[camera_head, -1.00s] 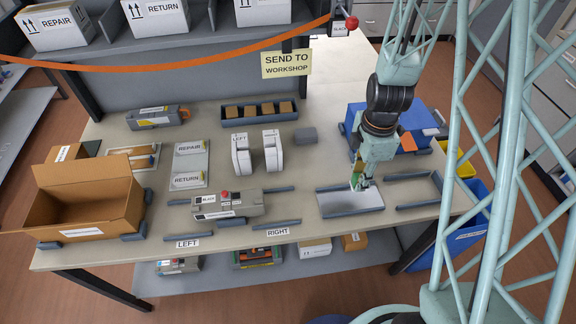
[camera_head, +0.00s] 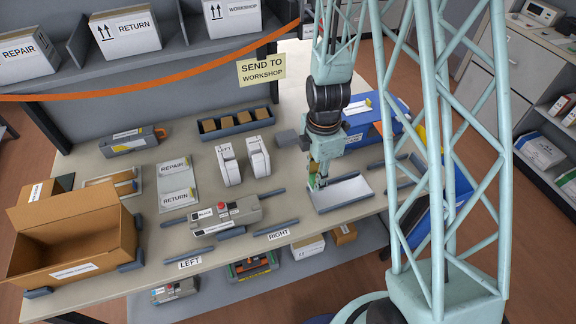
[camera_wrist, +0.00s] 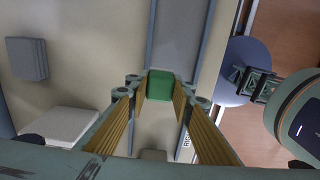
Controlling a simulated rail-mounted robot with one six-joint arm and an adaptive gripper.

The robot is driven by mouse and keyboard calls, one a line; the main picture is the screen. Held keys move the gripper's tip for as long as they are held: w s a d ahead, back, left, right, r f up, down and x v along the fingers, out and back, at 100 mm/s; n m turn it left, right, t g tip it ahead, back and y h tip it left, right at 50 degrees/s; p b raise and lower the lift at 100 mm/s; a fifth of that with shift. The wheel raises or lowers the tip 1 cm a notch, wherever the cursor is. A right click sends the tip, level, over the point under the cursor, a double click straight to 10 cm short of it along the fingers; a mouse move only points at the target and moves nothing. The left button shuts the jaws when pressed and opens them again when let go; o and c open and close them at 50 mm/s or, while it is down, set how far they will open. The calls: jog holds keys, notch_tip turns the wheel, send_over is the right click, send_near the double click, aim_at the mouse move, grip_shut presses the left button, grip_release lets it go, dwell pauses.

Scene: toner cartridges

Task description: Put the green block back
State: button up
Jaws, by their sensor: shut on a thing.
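The green block (camera_wrist: 160,85) sits between the two fingers of my gripper (camera_wrist: 160,95) in the wrist view. My gripper is shut on it. In the head view my gripper (camera_head: 317,183) points down at the back left corner of a shallow tray with a grey rim (camera_head: 340,208), and only a little green shows at the fingertips. In the wrist view the block is beside the tray's edge. I cannot tell whether it touches the table or hangs just above it.
Left of my gripper stand two white cartridges (camera_head: 228,165) and a grey printer-like unit (camera_head: 225,214) with a red button. Bare table lies between the cartridges and the tray.

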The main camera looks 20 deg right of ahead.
jog(key=shift+w, duration=0.1)
jog(key=w+a, duration=0.1)
jog(key=w, duration=0.4)
jog(key=w+a+f, duration=0.1)
jog(key=w+a, duration=0.1)
jog(key=w, duration=0.3)
jog(key=w+a+p, duration=0.1)
jog(key=w, duration=0.4)
jog(key=shift+w+a+f, duration=0.15)
jog(key=shift+f, duration=0.1)
jog(key=shift+f, duration=0.1)
jog(key=shift+f, duration=1.65)
jog(key=shift+f, duration=0.15)
jog(key=o, duration=0.8)
jog(key=shift+r, duration=0.25)
